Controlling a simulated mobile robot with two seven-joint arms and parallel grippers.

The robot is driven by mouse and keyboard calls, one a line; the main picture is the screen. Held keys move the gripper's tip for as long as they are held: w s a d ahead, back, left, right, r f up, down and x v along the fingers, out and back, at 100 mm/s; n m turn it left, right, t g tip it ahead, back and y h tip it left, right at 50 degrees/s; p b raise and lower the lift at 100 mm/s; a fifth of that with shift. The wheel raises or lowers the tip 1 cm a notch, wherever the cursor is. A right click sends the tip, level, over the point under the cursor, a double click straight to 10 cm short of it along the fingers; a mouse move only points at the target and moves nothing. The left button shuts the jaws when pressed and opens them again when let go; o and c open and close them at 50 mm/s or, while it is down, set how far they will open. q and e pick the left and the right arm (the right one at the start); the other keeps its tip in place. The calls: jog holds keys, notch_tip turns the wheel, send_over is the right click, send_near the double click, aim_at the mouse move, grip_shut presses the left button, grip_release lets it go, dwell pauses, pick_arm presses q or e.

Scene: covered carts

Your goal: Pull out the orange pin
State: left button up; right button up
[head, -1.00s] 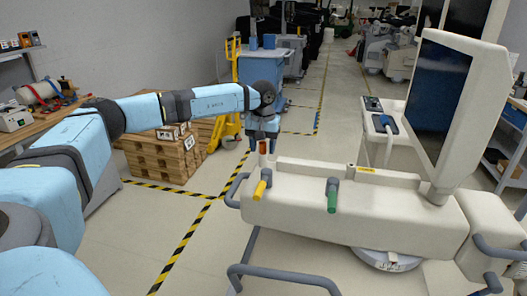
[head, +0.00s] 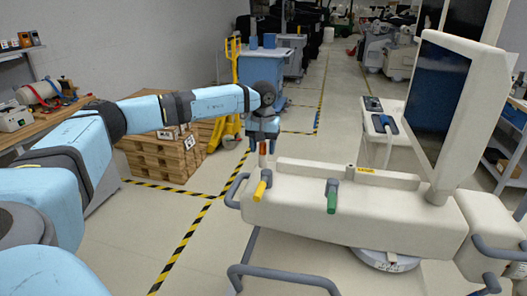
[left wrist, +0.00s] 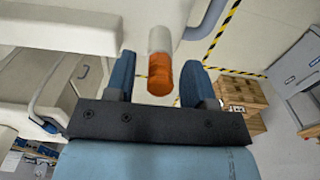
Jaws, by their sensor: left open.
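The orange pin (head: 263,149) stands upright at the far left end of the cream cart (head: 300,198), with a pale lower shaft. My left gripper (head: 263,138) is directly above it, pointing down, its fingertips at the pin's top. In the left wrist view the orange head of the pin (left wrist: 160,76) lies between the two open blue fingers (left wrist: 158,82), with a gap on both sides. The gripper is not closed on it. My right gripper is not in view.
A yellow handle (head: 262,186) and a green handle (head: 332,197) stick out of the cart's near side. A large screen (head: 440,105) rises at the cart's right. Wooden pallets (head: 158,155) and a blue cart (head: 262,72) stand behind my left arm.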

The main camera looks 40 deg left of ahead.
aim_at(263, 143)
pick_arm(q)
grip_shut()
jog(key=shift+r, duration=0.1)
jog(key=shift+r+p, duration=2.15)
jog(key=shift+r, duration=0.75)
